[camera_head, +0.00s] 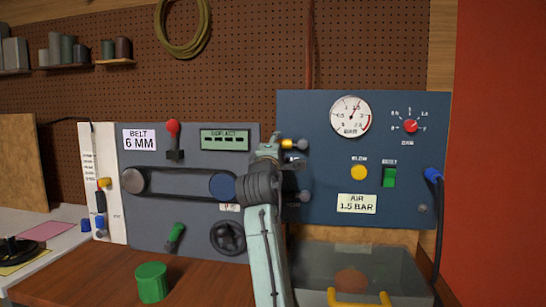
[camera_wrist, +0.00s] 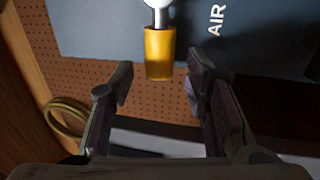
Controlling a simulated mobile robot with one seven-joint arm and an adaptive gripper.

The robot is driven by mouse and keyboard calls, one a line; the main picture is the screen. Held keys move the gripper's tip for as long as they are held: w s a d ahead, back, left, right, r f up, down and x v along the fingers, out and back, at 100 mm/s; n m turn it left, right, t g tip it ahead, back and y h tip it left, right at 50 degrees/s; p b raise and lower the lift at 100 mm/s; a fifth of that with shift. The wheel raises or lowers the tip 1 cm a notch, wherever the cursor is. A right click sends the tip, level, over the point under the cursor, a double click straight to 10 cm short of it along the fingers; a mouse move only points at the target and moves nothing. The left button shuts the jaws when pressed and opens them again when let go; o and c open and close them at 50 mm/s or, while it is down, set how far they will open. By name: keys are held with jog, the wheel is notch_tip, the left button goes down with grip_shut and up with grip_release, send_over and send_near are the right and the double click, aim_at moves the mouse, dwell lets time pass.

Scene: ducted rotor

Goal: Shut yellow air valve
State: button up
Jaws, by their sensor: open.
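The yellow air valve handle (camera_wrist: 160,53) shows at the top centre of the wrist view as a yellow cylinder on a pale metal stem. In the head view the yellow handle (camera_head: 288,144) lies at the left edge of the blue air panel, with a grey round end to its right. My gripper (camera_wrist: 158,82) is open and empty, its two dark fingers apart on either side of the handle's lower end in the picture. I cannot tell whether they touch it. In the head view my wrist hides much of the gripper.
The blue air panel (camera_head: 320,200) carries a gauge (camera_head: 351,117), a red knob (camera_head: 411,126), a yellow button (camera_head: 359,172) and a green switch (camera_head: 389,177). A grey belt panel (camera_head: 190,235) stands left of my arm. A clear box (camera_head: 395,265) with a yellow handle is below.

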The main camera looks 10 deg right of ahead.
jog(key=v, duration=1)
jog(key=shift+s+f, duration=0.15)
jog(key=shift+s, duration=0.15)
jog(key=shift+a, duration=0.2)
